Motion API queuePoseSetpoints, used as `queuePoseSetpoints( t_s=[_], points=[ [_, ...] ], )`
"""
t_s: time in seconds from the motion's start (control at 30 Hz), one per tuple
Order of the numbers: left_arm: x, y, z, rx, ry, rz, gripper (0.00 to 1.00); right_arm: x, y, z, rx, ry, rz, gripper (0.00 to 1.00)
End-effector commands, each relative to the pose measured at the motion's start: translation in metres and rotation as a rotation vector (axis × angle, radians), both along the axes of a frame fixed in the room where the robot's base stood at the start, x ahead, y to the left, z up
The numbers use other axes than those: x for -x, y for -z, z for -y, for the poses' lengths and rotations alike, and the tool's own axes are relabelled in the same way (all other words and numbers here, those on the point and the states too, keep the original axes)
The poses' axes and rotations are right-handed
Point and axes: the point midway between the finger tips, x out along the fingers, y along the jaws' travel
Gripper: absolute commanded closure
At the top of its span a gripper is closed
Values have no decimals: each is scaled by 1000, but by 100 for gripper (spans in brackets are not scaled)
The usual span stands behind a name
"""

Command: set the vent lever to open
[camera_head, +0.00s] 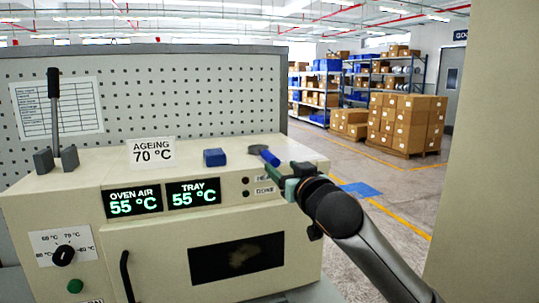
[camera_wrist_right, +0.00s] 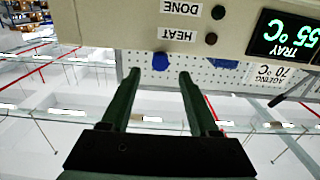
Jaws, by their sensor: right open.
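A blue-handled lever (camera_head: 269,157) with a dark grey pivot lies on the right part of the oven's top. No readable label tells whether it is the vent lever. A second lever (camera_head: 54,95) with a black grip stands nearly upright between grey blocks at the top left. My right gripper (camera_head: 275,171) is beside the blue handle at the oven's front right edge. In the right wrist view its green fingers (camera_wrist_right: 157,80) are apart with nothing between them. My left gripper is out of view.
The cream oven (camera_head: 150,238) has displays reading 55 °C, a dial (camera_head: 64,255) and a door handle (camera_head: 127,276). A blue block (camera_head: 214,157) and a 70 °C sign (camera_head: 152,152) are on its top. A pegboard (camera_head: 190,95) rises behind.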

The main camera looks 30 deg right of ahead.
Motion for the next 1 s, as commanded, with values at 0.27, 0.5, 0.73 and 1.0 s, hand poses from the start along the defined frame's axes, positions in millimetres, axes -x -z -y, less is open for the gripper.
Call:
queuePoseSetpoints(
  t_s=[0.27,0.5,0.73,1.0],
  points=[
    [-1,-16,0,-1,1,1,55,-49,-3,12,-2,1,-1,39],
    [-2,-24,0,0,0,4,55,-77,-2,18,-1,0,0,39],
    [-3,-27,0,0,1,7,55,-87,0,21,0,-1,0,39],
    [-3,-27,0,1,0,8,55,-87,0,21,0,-1,0,41]
  ],
)
